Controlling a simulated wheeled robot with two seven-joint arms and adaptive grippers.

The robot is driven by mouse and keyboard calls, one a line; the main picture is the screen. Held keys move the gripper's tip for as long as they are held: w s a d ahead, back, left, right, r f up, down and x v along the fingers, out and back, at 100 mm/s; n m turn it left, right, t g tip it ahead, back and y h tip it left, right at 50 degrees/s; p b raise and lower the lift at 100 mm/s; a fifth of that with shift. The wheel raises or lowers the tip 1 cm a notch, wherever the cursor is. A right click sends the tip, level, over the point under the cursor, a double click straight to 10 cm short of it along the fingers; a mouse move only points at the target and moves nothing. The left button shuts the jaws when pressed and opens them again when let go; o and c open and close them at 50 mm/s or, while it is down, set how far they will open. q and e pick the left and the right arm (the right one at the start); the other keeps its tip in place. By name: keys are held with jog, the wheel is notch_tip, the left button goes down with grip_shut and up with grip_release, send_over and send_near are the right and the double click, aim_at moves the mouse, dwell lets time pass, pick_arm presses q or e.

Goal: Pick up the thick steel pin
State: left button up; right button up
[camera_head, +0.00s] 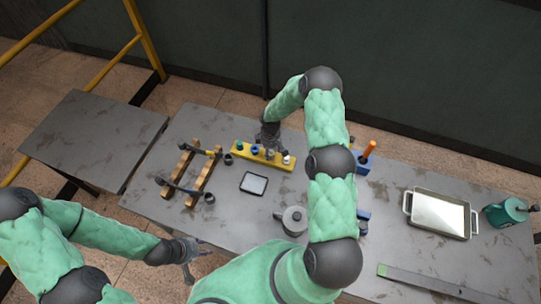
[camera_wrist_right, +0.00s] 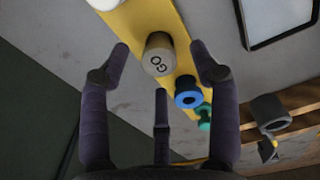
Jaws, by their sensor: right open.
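A yellow rack (camera_head: 246,157) lies on the grey table and holds a row of pins. In the right wrist view the rack (camera_wrist_right: 152,18) holds a thick steel-grey pin (camera_wrist_right: 158,56) marked "GO", standing upright. My right gripper (camera_head: 271,143) is over the rack; in the wrist view its open fingers (camera_wrist_right: 160,75) are spread on either side of the grey pin, with a third finger below it. I cannot tell whether any finger touches the pin. In the head view the gripper hides this pin. My left gripper (camera_head: 190,262) hangs by the table's front left edge, its finger opening unclear.
A blue-topped pin (camera_wrist_right: 188,92), a green-topped pin (camera_wrist_right: 204,116) and a pale pin (camera_head: 286,159) share the rack. A wooden rack (camera_head: 197,186) with dark parts, a small framed tablet (camera_head: 254,183), a grey lidded pot (camera_head: 291,221) and a metal tray (camera_head: 408,204) are around.

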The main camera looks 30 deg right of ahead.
aim_at(271, 152)
jog(key=shift+f, duration=1.7)
jog(key=c, duration=1.1)
jog(key=shift+o, duration=0.2)
jog(key=shift+d+r, duration=0.1)
jog(key=shift+r, duration=0.05)
